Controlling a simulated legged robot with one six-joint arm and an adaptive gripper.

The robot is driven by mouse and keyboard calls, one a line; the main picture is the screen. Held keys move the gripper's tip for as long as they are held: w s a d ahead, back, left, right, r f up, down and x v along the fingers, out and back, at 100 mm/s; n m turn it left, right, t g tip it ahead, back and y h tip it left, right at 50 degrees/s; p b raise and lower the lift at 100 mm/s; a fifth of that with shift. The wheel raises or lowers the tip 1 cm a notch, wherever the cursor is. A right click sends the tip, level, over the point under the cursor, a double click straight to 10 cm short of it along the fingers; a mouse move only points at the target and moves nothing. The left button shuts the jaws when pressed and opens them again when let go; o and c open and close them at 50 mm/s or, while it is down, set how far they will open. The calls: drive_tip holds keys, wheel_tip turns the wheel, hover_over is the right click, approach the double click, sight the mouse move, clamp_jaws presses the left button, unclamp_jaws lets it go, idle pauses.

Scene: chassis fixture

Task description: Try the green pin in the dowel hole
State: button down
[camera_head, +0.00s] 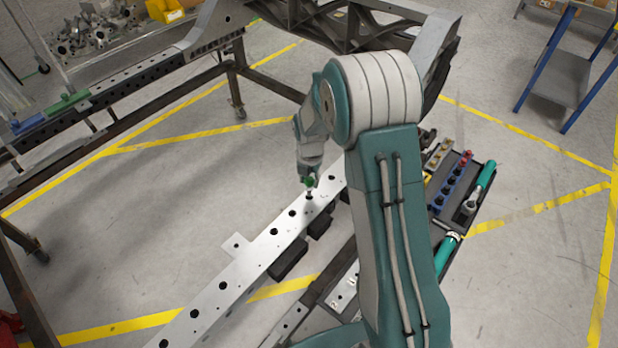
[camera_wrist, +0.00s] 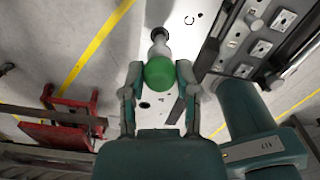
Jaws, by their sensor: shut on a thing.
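The green pin shows in the wrist view as a round green head (camera_wrist: 160,73) with a grey metal shank pointing away from me. My gripper (camera_wrist: 160,82) is shut on the green head, one finger on each side. In the head view the green pin (camera_head: 309,182) is held by my gripper (camera_head: 308,176) just over the pale metal rail (camera_head: 262,250). The rail has a row of dark round holes. The pin's tip is at or just above a dark hole (camera_head: 309,197); I cannot tell whether it has entered.
A dark tool tray (camera_head: 482,208) with teal-handled tools lies right of the rail, beside my arm. Black blocks (camera_head: 288,259) sit along the rail's right side. A large dark frame (camera_head: 300,22) stands behind. Open floor lies left of the rail.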

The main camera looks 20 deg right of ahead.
drive_tip(key=shift+f, duration=0.95)
drive_tip(key=shift+c, duration=1.3)
unclamp_jaws()
drive_tip(key=shift+r, duration=4.5)
